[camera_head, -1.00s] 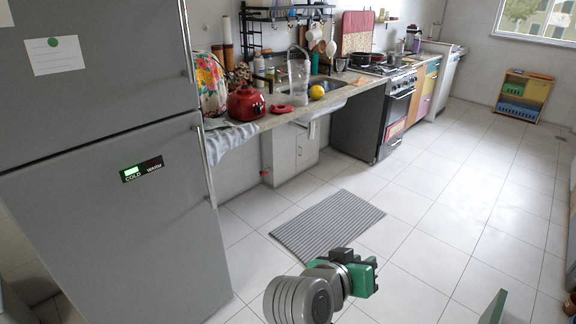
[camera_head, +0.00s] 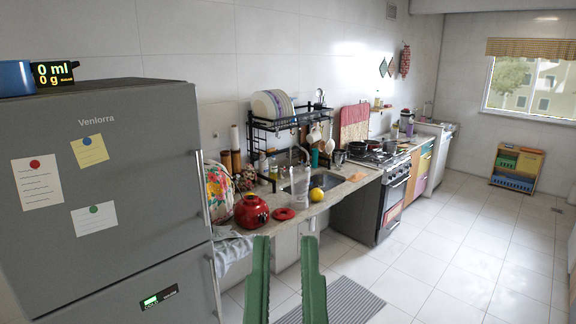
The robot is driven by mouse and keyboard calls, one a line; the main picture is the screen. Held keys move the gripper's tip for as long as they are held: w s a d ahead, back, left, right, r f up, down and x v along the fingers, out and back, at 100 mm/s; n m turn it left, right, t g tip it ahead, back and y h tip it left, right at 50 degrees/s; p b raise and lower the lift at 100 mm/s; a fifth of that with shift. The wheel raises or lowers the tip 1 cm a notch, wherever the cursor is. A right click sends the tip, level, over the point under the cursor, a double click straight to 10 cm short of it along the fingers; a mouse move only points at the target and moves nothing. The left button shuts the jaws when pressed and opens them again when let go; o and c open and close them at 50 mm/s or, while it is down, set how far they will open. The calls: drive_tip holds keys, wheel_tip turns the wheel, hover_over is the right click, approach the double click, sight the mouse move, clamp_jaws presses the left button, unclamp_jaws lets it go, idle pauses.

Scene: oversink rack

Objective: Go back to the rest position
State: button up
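My gripper (camera_head: 285,240) shows at the bottom centre of the head view, with two green fingers upright and roughly parallel. A clear gap lies between the fingers and nothing is held there, so it is open and empty. The fingers stand in front of the counter's front edge and the grey striped mat (camera_head: 350,304). The rest of my arm is below the picture edge.
A grey fridge (camera_head: 120,205) fills the left side. Behind the fingers, the counter holds a red kettle (camera_head: 252,212), a clear jug (camera_head: 299,188), and a yellow fruit (camera_head: 317,194). A black rack (camera_head: 284,124) stands over the sink. Tiled floor (camera_head: 455,240) at right is clear.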

wheel_tip(320, 180, up, 14)
drive_tip(key=p, duration=1)
drive_tip(key=shift+r, duration=0.2)
